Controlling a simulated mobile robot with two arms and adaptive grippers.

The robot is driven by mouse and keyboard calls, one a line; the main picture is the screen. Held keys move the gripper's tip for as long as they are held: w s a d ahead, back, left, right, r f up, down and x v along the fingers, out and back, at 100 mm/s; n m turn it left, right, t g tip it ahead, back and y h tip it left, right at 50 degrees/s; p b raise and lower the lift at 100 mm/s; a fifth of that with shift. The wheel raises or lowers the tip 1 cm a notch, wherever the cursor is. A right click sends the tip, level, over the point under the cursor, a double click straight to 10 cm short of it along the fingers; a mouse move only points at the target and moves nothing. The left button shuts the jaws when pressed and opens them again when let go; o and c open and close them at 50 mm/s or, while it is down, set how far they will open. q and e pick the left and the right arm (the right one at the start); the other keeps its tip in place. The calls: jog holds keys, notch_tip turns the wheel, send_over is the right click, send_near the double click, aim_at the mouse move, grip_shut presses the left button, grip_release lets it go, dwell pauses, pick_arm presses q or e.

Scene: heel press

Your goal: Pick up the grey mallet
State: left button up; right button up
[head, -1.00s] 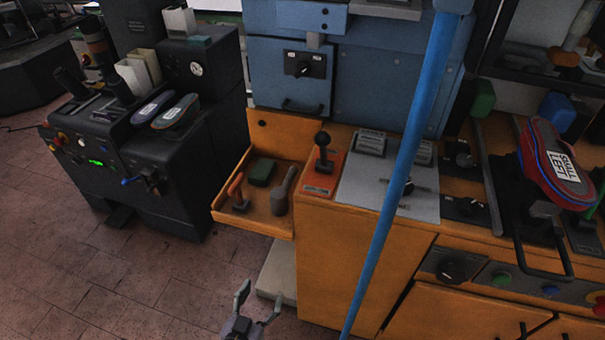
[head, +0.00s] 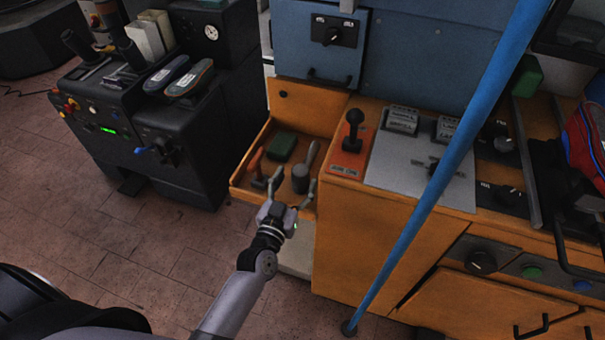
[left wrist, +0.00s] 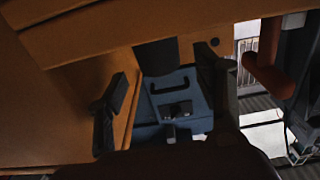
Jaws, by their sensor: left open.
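The grey mallet (head: 300,178) is in the open wooden drawer tray, its head low and its handle leaning up and to the right. My left gripper (head: 295,185) is open at the tray's front, its fingers apart in front of the mallet head. In the left wrist view, a dark blunt shape (left wrist: 156,57), likely the mallet head, shows ahead between the open fingers (left wrist: 165,100). I cannot tell whether the fingers touch it. My right gripper is not in view.
The tray (head: 242,190) also holds an orange-handled tool (head: 256,163) and a green block (head: 281,147). A blue pole (head: 440,180) stands right of the tray. An orange panel with a black lever (head: 352,140) is beside it.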

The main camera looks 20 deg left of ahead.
aim_at(302, 165)
pick_arm(q)
jog(key=w, duration=0.5)
jog(key=shift+w, duration=0.35)
jog(key=shift+c, duration=0.4)
grip_shut()
jog(key=shift+r, duration=0.1)
dwell(0.3)
